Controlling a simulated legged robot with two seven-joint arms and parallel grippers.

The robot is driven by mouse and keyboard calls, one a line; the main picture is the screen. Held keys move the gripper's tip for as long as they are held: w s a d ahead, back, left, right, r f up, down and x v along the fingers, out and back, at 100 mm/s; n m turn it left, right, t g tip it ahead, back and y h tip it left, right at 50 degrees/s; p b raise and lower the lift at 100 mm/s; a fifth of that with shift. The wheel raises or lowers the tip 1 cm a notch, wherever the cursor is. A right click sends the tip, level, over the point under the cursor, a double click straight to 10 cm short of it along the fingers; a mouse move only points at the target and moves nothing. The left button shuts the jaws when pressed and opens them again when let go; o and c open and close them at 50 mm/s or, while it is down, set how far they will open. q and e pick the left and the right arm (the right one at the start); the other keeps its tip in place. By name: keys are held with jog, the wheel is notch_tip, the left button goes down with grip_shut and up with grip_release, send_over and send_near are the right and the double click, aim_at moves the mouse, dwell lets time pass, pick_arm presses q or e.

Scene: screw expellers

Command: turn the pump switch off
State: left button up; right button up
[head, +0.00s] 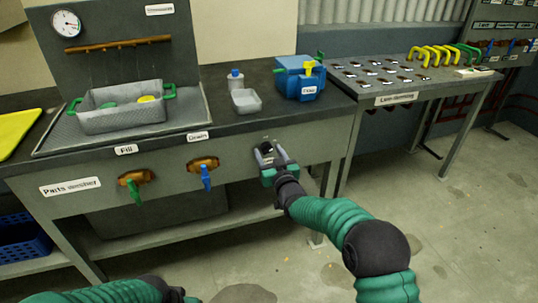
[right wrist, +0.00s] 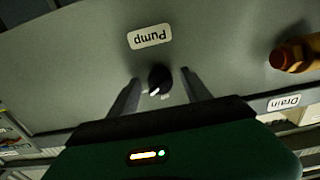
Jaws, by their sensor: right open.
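The pump switch (right wrist: 159,78) is a round black knob with a white mark on the front panel of the parts washer. In the right wrist view the white mark points down and slightly left; small lettering beside it is unreadable. The Pump label (right wrist: 150,37) shows upside down there. My right gripper (right wrist: 160,80) is open, with one finger on each side of the knob; I cannot tell whether they touch it. In the head view my right gripper (head: 267,158) is at the panel and partly covers the switch. Only the end of my left arm shows at the bottom edge; its jaws cannot be made out.
The green Fill valve (head: 134,190) and blue Drain valve (head: 205,177) are left of the switch. A grey basket (head: 120,117) stands on the washer top. A small clear tray (head: 246,101), a bottle (head: 235,80) and a blue box (head: 299,78) stand above the panel.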

grip_shut()
jog(key=shift+n, duration=0.4)
jog(key=n, duration=0.4)
jog(key=shift+n, duration=0.3)
jog(key=n+b, duration=0.1)
jog(key=n, duration=0.5)
jog(key=shift+f+n, duration=0.1)
jog(key=shift+n, duration=0.2)
dwell(0.3)
jog(key=shift+c, duration=1.8)
grip_release()
jog(key=o, duration=0.4)
jog(key=shift+c, duration=0.2)
